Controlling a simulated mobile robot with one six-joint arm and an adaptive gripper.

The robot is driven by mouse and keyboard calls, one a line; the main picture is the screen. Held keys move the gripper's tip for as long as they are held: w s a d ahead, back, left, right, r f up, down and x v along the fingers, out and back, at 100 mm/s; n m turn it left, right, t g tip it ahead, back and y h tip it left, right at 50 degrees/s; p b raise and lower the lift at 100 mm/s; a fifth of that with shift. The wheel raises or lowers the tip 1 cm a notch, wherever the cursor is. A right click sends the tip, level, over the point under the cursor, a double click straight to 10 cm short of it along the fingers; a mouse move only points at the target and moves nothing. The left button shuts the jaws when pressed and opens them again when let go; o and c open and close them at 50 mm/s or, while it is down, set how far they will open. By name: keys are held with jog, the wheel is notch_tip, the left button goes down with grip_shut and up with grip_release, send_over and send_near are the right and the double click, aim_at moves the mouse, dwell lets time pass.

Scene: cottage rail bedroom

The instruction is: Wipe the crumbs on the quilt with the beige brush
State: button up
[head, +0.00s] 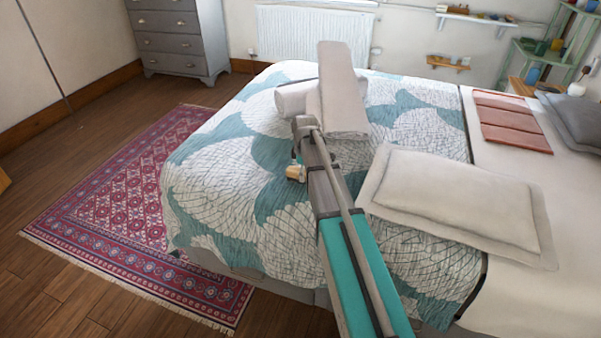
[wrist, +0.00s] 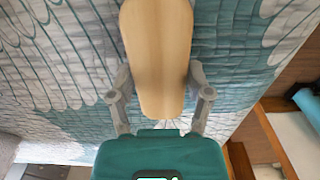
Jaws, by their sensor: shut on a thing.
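The quilt (head: 245,140), teal and white with a scalloped leaf pattern, covers the bed; it also fills much of the wrist view (wrist: 60,60). My gripper (wrist: 160,82) is shut on the beige brush (wrist: 158,50), with one finger on each side of it. The brush runs up out of the top of the wrist view. In the head view the brush (head: 296,173) shows as a small beige block close over the quilt, left of my arm. I cannot tell whether it touches the cloth. I cannot make out crumbs in either view.
A pale roll (head: 293,98) and a pale block-like form (head: 342,85) show beyond my gripper. A large pillow (head: 455,195) lies right of my arm. Folded reddish cloth (head: 510,120) lies farther right. A patterned rug (head: 125,205) is left of the bed.

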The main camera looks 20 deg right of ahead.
dwell(0.3)
jog(key=shift+s+d+f, duration=0.1)
jog(key=shift+s+d, duration=0.45)
jog(key=shift+d, duration=0.15)
jog(key=shift+s+d, duration=0.5)
jog(key=shift+d, duration=0.2)
jog(key=shift+w, duration=0.1)
jog(key=shift+w+d, duration=0.65)
jog(key=shift+w, duration=0.25)
jog(key=shift+w+a, duration=0.1)
jog(key=shift+a, duration=0.05)
jog(key=shift+w+a, duration=0.45)
jog(key=shift+a, duration=0.2)
jog(key=shift+w+a, duration=0.45)
jog(key=shift+a, duration=0.2)
jog(key=shift+w+a, duration=1.05)
jog(key=shift+a, duration=0.3)
